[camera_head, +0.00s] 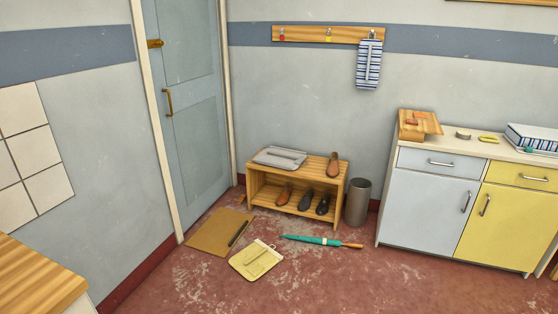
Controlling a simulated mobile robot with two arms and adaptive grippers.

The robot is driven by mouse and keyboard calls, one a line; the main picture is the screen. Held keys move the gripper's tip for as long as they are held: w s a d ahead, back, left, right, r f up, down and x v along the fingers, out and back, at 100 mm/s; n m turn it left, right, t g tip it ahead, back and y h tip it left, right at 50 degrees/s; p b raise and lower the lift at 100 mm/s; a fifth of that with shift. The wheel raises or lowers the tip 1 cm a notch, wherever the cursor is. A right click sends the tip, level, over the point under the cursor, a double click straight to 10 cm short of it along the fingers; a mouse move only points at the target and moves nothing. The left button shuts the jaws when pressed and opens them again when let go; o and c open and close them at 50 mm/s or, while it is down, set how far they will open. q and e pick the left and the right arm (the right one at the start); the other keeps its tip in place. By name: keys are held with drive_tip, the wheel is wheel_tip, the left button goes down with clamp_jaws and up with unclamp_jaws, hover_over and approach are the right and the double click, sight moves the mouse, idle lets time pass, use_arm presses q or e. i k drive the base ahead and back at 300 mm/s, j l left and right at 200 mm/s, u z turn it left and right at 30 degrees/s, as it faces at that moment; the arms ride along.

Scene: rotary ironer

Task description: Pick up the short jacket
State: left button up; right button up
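I cannot tell for sure which thing is the short jacket. A grey folded, flat garment-like item (279,157) lies on the left of the wooden shoe bench's top (318,169). A blue-and-white striped cloth item (368,68) hangs from the right hook of the wall rack (303,34). A pale yellow flat item (254,262) lies on the floor in front of the bench. Neither of my grippers is in view.
Shoes stand on and in the bench. A metal bin (357,202) stands beside it. A brown mat (217,232) and a teal umbrella (312,239) lie on the floor. Cabinets (428,208) are at right, a wooden top (35,283) at lower left. The front floor is clear.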

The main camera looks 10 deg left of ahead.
sight(277, 157)
drive_tip(key=i+z, duration=0.45)
drive_tip(key=i, duration=1.8)
drive_tip(key=i+u, duration=0.4)
drive_tip(key=i, duration=0.15)
drive_tip(key=i+l+u, duration=0.25)
drive_tip(key=i+u, duration=0.15)
drive_tip(key=i, duration=0.15)
